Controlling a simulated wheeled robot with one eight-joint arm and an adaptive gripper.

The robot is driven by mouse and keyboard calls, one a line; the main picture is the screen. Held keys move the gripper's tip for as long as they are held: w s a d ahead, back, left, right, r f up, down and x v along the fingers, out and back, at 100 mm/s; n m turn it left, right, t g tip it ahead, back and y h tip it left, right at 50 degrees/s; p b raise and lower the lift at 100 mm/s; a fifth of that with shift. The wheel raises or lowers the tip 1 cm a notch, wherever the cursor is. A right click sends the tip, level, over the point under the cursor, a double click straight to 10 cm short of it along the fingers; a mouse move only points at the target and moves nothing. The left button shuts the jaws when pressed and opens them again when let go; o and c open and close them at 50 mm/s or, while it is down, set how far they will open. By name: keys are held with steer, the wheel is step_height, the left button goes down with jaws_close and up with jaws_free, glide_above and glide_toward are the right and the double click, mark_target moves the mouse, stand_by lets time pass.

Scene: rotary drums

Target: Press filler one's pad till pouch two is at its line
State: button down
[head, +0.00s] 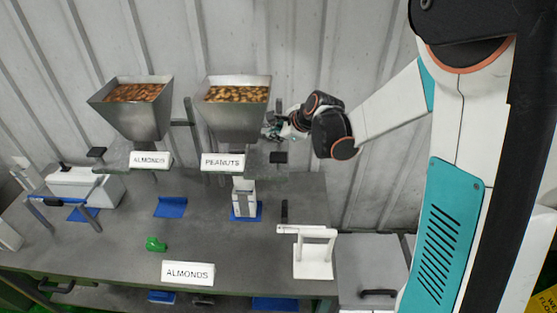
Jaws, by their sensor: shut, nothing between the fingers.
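Two metal hopper fillers stand at the back of the table: one labelled ALMONDS (131,117) on the left, one labelled PEANUTS (236,120) on the right. Nuts show in both. A black pad (97,152) is left of the almonds hopper; another black pad (278,157) is right of the peanuts hopper. No numbers show on the fillers. A white pouch (244,200) stands upright under the peanuts hopper; its fill level and line are too small to tell. My gripper (269,131) is shut and empty, beside the peanuts hopper and above the right pad, apparently apart from it.
A blue mat (171,207) under the almonds hopper is bare. A green object (156,244) and an ALMONDS sign (188,272) are at the front. A white stand (313,258) is at the right edge, a white machine with a blue-gripped bar (86,187) at left.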

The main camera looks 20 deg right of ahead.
mark_target(276, 157)
steer(key=shift+f+b, duration=1.6)
steer(key=shift+f, duration=0.85)
steer(key=shift+f, duration=0.1)
steer(key=shift+f+b, duration=0.35)
steer(key=shift+b, duration=0.15)
steer(key=shift+f+b, duration=1.6)
stand_by(0.9)
steer(key=shift+r, duration=0.15)
steer(key=shift+r+p, duration=1.15)
steer(key=shift+r, duration=0.75)
steer(key=shift+r+p, duration=1.5)
steer(key=shift+r, duration=1.05)
